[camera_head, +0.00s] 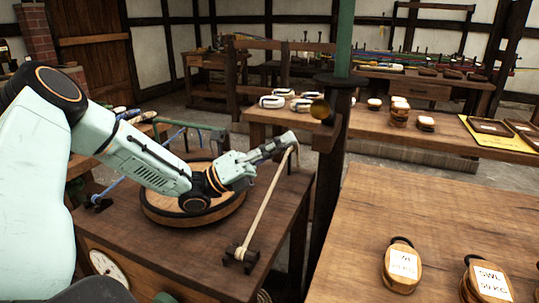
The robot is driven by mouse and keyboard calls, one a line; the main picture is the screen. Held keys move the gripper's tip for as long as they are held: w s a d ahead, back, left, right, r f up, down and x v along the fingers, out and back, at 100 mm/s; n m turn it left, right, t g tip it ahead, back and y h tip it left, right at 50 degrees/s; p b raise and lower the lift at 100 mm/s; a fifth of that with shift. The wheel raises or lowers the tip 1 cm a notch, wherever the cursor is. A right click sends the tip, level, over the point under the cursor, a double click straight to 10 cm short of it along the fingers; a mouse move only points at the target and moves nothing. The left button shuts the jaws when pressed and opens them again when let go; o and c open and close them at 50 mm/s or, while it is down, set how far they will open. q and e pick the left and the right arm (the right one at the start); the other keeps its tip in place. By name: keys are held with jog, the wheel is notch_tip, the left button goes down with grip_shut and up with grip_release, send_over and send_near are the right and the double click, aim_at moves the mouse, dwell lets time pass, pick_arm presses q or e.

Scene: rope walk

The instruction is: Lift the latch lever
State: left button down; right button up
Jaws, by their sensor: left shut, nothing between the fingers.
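My left gripper (285,143) is shut and empty, reaching right above the round wooden disc (160,213). Its tips are close to the upper end of a pale, slanted rod or rope (268,203); I cannot tell if they touch. The rod's lower end sits in a dark bracket (240,258) on the wooden bench. I cannot tell for sure which part is the latch lever. My right gripper is not in view.
A table (440,215) at the right holds wooden blocks with labels (402,265). A farther bench (375,122) holds several small blocks. The post stands between the benches.

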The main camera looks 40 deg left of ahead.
pick_arm(q)
jog(key=shift+b+x, duration=0.5)
jog(key=shift+x, duration=1.85)
jog(key=shift+d, duration=0.1)
jog(key=shift+r, duration=0.1)
jog(key=r+n+p, duration=0.1)
jog(key=p, duration=0.2)
jog(key=shift+r+n+y, duration=0.25)
jog(key=shift+n+y, duration=0.05)
jog(key=shift+y, duration=0.1)
notch_tip(320, 180, up, 6)
jog(key=n+t+y+p, duration=0.1)
jog(key=n+y+p, duration=0.4)
jog(key=p, duration=0.9)
send_over(314, 117)
jog(key=w+a, duration=0.2)
jog(key=shift+n, duration=0.7)
jog(key=shift+a+r+h, duration=0.1)
jog(key=shift+r+h, duration=0.2)
jog(key=shift+w+a+r, duration=0.1)
jog(key=shift+a+r, duration=0.05)
jog(key=shift+r, duration=0.1)
